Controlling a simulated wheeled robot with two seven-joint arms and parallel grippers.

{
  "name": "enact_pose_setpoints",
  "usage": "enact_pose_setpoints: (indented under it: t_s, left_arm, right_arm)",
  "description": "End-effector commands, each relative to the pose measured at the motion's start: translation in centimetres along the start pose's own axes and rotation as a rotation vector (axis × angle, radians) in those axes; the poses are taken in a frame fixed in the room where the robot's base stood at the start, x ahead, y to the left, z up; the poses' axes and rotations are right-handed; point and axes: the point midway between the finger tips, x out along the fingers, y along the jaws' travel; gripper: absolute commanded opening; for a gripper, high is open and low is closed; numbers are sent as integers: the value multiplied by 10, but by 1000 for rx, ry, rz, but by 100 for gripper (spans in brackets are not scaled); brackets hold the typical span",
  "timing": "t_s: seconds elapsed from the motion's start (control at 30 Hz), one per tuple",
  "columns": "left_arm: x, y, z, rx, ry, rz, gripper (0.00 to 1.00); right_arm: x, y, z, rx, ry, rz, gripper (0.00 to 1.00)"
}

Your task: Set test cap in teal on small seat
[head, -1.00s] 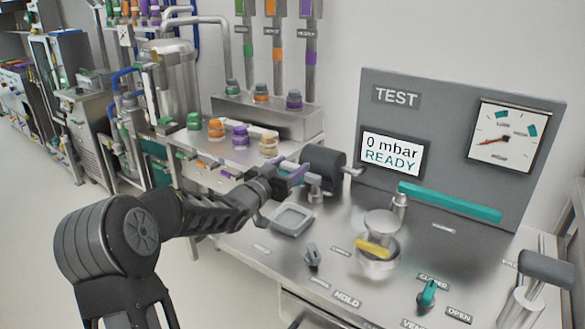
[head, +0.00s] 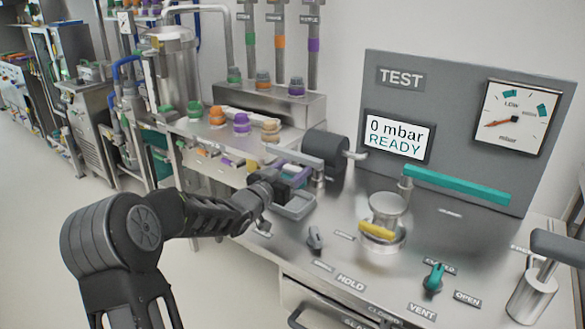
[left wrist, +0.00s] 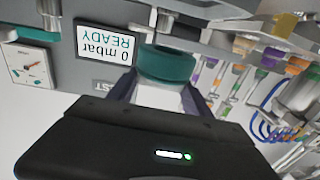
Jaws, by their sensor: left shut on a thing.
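The teal cap (left wrist: 167,66) is between the fingers of my left gripper (left wrist: 158,90) in the left wrist view, and the gripper is shut on it. In the head view my left gripper (head: 290,178) is over the back part of a shallow grey tray (head: 296,208), and the cap cannot be made out there. A round metal fixture (head: 388,207) with a yellow piece (head: 376,230) stands on the bench to the right of the gripper. I cannot tell for sure which part is the small seat. My right gripper is not in view.
A dark cylinder on a metal arm (head: 325,145) is close behind the gripper. A teal bar (head: 456,186) runs before the panel, whose display (head: 398,136) reads 0 mbar READY. A teal knob (head: 433,277) and a lever (head: 535,285) are at the right. Several coloured caps (head: 241,124) stand at the left.

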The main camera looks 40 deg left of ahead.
Motion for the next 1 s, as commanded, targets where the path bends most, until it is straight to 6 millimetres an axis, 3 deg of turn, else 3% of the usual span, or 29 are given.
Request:
enact_pose_setpoints:
  t_s: [0.2, 1.0]
  left_arm:
    - [0, 0, 12, 0, 1, 1, 16]
    - [-1, 0, 14, 1, 1, 1, 16]
  right_arm:
    - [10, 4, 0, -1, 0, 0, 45]
    - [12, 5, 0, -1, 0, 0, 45]
